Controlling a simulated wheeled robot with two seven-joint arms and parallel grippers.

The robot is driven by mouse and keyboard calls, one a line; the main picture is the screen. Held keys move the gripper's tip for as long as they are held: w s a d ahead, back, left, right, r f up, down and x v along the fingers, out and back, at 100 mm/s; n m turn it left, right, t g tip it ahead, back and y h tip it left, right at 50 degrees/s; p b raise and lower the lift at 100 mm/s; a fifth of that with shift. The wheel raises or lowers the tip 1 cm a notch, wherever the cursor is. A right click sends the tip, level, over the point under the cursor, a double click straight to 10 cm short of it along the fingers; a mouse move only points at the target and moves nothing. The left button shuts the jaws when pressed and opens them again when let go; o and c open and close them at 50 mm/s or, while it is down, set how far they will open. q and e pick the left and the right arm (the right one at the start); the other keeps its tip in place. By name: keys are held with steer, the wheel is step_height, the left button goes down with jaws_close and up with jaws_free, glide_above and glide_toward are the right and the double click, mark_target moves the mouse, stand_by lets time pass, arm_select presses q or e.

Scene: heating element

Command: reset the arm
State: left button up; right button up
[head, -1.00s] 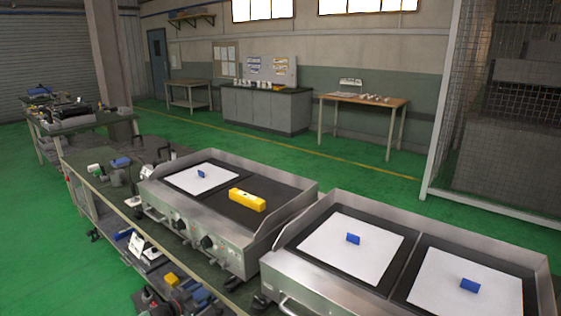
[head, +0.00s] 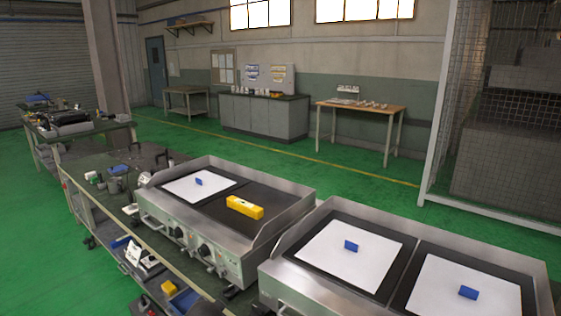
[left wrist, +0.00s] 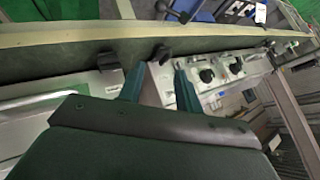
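In the head view a steel griddle (head: 225,262) stands on the long workbench (head: 88,172). A white sheet with a small blue block (head: 199,182) lies on its left plate, and a yellow block (head: 244,207) lies on its dark right plate. A second griddle (head: 300,290) at right has two white sheets, each with a blue block (head: 351,246), (head: 468,293). Neither gripper shows in the head view. In the left wrist view my left gripper (left wrist: 157,70) has its two fingers apart with nothing visibly held, and a griddle's front with knobs (left wrist: 207,75) lies beyond them.
Tools and small parts lie on the bench's left end and its lower shelf (head: 150,270). A wire-mesh cage (head: 455,110) stands at right. A wooden table (head: 362,103) and a grey cabinet (head: 265,113) stand along the back wall. Green floor (head: 300,165) is clear behind the griddles.

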arm_select(q)
steer(key=s+d+n+g+h, duration=0.1)
steer(key=s+d, duration=0.1)
steer(key=s, duration=0.9)
steer(key=s+d+n+g+h, duration=0.1)
steer(key=s+d+n+g, duration=0.1)
steer(key=s, duration=0.8)
steer(key=s+f+n+g, duration=0.1)
steer(key=s+f, duration=0.4)
steer(key=s, duration=0.4)
steer(key=s+d+f+g, duration=0.1)
steer(key=s+f, duration=0.4)
steer(key=s, duration=0.5)
steer(key=shift+d+n+g+h+p, duration=0.2)
steer(key=shift+n+g+h+p, duration=0.2)
steer(key=shift+g, duration=0.4)
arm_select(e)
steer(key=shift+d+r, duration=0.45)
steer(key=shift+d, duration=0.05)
arm_select(q)
steer(key=shift+f, duration=0.1)
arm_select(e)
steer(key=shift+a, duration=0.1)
